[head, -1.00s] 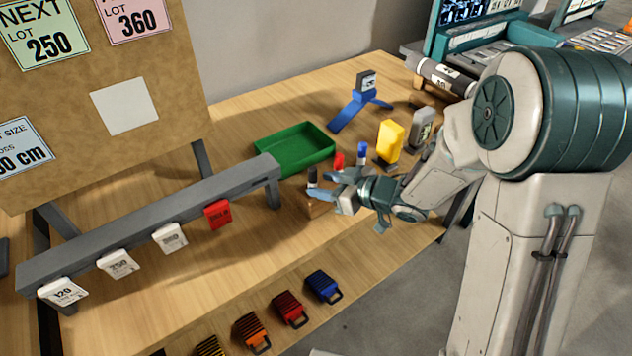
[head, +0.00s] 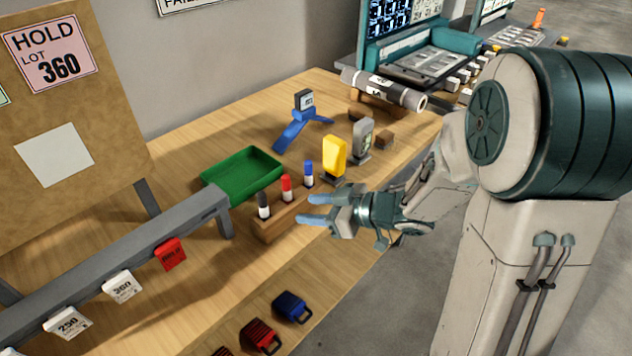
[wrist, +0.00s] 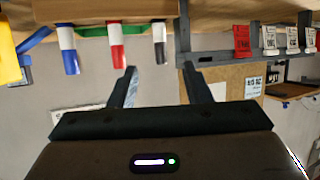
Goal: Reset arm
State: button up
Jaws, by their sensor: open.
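My gripper (head: 308,209) is open and empty, its two blue-tipped fingers pointing left over the table's right part. It lies just right of a wooden block (head: 268,232) that holds three upright markers: black (head: 264,204), red (head: 287,188) and blue (head: 308,174). In the wrist view, which looks upside down, my gripper (wrist: 160,86) has its fingers spread wide with nothing between them. The black marker (wrist: 160,45), red marker (wrist: 116,42) and blue marker (wrist: 68,48) show beyond the fingertips.
A green tray (head: 243,176), a blue stand (head: 297,122), a yellow device (head: 335,155) and a grey device (head: 362,138) stand behind. A grey rail (head: 120,268) with hanging tags is at left. A dark roll (head: 385,88) lies at the back right.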

jog(key=w+d+r+m+t+h+p, duration=0.1)
jog(key=w+d+r+m+t+h, duration=0.2)
jog(key=d+h, duration=0.45)
jog(key=d+r+m+t+h, duration=0.25)
jog(key=d+m+h, duration=0.3)
jog(key=d, duration=0.45)
jog(key=s+r+m+g, duration=0.1)
jog(key=s+m+g, duration=0.4)
jog(key=s, duration=1.2)
jog(key=shift+s+r+g+p, duration=0.2)
jog(key=shift+r+g+p, duration=0.2)
jog(key=shift+g, duration=0.85)
jog(key=shift+d+m, duration=0.1)
jog(key=shift+m, duration=0.15)
